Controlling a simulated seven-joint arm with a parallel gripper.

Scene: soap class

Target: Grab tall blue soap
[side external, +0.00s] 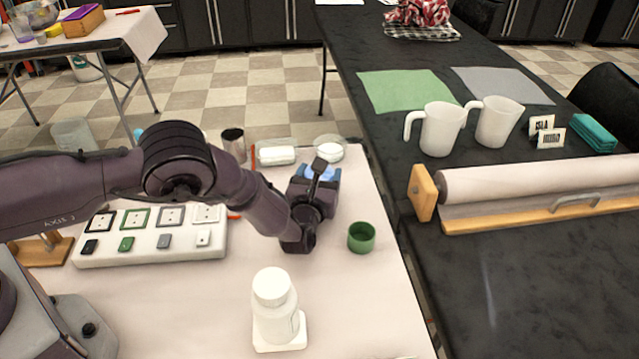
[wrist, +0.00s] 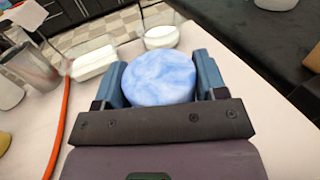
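The blue soap is a round, light-blue and white marbled piece in the wrist view (wrist: 158,77), with its flat top facing the camera. My gripper (wrist: 160,82) has one blue finger on each side of it. No clear gap shows between soap and fingers, but I cannot tell whether they grip it. In the side external view my gripper (side external: 318,175) is low over the far right part of the pale table, and a light-blue patch shows among its fingers. The soap's lower part is hidden, so its height and whether it touches the table are unclear.
Behind the gripper are a white bar in a clear dish (side external: 277,155), a round dish with a white piece (side external: 328,152) and a metal cup (side external: 233,145). A green cup (side external: 361,237) stands to the right. A white bottle (side external: 275,305) stands in front.

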